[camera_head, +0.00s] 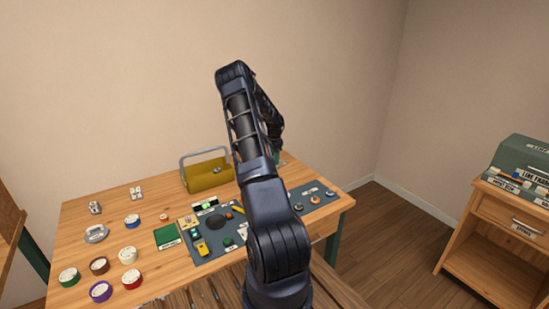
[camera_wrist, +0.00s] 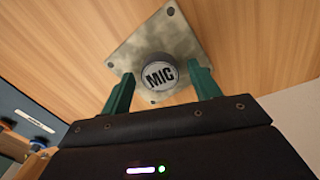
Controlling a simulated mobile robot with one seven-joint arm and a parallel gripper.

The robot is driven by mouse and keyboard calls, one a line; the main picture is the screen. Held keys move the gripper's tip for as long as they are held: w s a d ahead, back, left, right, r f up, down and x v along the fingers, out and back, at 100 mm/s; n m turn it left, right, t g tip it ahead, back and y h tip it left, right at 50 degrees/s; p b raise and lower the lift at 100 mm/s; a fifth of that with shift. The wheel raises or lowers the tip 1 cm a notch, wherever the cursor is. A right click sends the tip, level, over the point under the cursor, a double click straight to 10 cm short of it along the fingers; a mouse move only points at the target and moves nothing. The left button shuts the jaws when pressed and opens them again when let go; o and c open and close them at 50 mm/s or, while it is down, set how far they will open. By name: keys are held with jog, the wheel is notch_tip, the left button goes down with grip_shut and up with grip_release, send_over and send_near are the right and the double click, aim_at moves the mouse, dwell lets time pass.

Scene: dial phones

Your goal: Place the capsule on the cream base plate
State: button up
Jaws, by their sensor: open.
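In the wrist view a round dark capsule (camera_wrist: 158,73) with a pale face marked "MIC" shows over a square, mottled greyish-cream plate (camera_wrist: 130,50) with holes near its corners. The capsule appears to rest on the plate's middle, though I cannot tell exactly how it touches. My gripper (camera_wrist: 161,70) is open, with one green finger on each side of the capsule. A thin gap seems to show at the fingers. In the head view my arm hides this part of the table and the gripper's fingers.
A blue-grey mat (camera_head: 222,250) with small phone parts lies on the wooden table (camera_head: 120,208). A yellow toolbox (camera_head: 205,178) stands at the back. Several round tins, such as the red one (camera_head: 132,280), are at the front left. A wooden cabinet (camera_head: 500,235) stands right.

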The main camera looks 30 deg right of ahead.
jog(key=shift+r, duration=0.1)
notch_tip(320, 180, up, 12)
jog(key=s+a+r+n+t, duration=0.1)
jog(key=s+a+r+n, duration=0.2)
jog(key=s+a+r, duration=0.45)
jog(key=s+a+r+n+t+y, duration=0.1)
jog(key=s+a+r+n, duration=0.3)
jog(key=a+r, duration=0.6)
jog(key=s+a+r+n, duration=0.3)
jog(key=s+a+r, duration=0.35)
jog(key=a, duration=0.35)
jog(key=s+a+n+t, duration=0.1)
jog(key=s+a+n, duration=0.2)
jog(key=s, duration=0.6)
jog(key=s+a+n, duration=0.4)
jog(key=s+a, duration=0.3)
jog(key=s, duration=0.2)
jog(key=s+a+r+n+t+h, duration=0.1)
jog(key=s+a+n, duration=0.2)
jog(key=s, duration=0.6)
jog(key=shift+a+n+t, duration=0.3)
jog(key=shift+a, duration=0.95)
